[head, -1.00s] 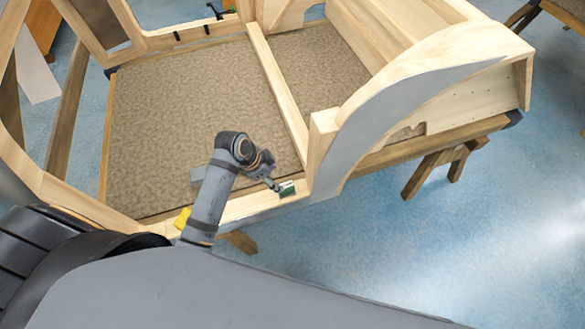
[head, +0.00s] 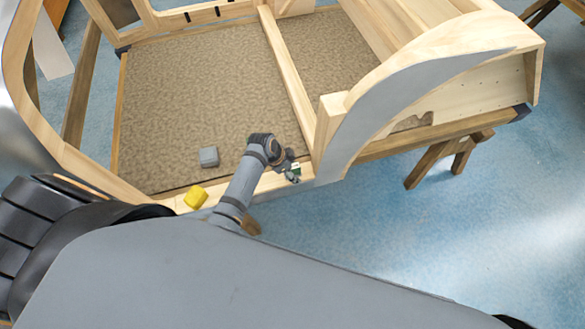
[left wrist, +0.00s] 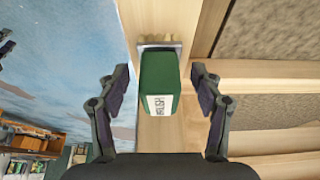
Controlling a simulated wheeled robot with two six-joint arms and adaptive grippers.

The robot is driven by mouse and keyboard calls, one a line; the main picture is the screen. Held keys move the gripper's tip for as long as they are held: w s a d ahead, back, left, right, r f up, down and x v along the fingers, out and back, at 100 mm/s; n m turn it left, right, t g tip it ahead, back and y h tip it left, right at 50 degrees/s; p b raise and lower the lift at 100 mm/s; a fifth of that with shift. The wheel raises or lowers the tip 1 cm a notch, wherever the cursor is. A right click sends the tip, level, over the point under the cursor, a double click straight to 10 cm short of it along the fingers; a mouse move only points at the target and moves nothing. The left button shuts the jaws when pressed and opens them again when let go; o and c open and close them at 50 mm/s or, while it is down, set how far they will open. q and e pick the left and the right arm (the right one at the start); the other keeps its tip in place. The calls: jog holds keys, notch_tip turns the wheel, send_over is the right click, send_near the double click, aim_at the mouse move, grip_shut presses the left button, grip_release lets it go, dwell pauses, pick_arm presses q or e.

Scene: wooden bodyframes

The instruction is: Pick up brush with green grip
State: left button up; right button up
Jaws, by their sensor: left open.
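The brush with the green grip (head: 296,179) lies on the wooden sill at the front of the bodyframe, and my left gripper (head: 290,169) partly hides it in the head view. In the left wrist view the brush (left wrist: 158,78) shows as a green block with a white label reading like "BRUSH" and a grey edge at its far end. My left gripper's two fingers (left wrist: 160,92) are open, one on each side of the green grip, with a visible gap on both sides. My right gripper is not in view.
A yellow block (head: 195,197) rests on the sill left of my left arm. A grey block (head: 209,157) sits on the brown floor panel (head: 190,95). A wooden post (head: 327,125) and curved side panel rise just right of the brush.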

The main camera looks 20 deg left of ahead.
pick_arm(q)
jog(key=c, duration=1.3)
jog(key=shift+o, duration=0.2)
jog(key=shift+r, duration=0.1)
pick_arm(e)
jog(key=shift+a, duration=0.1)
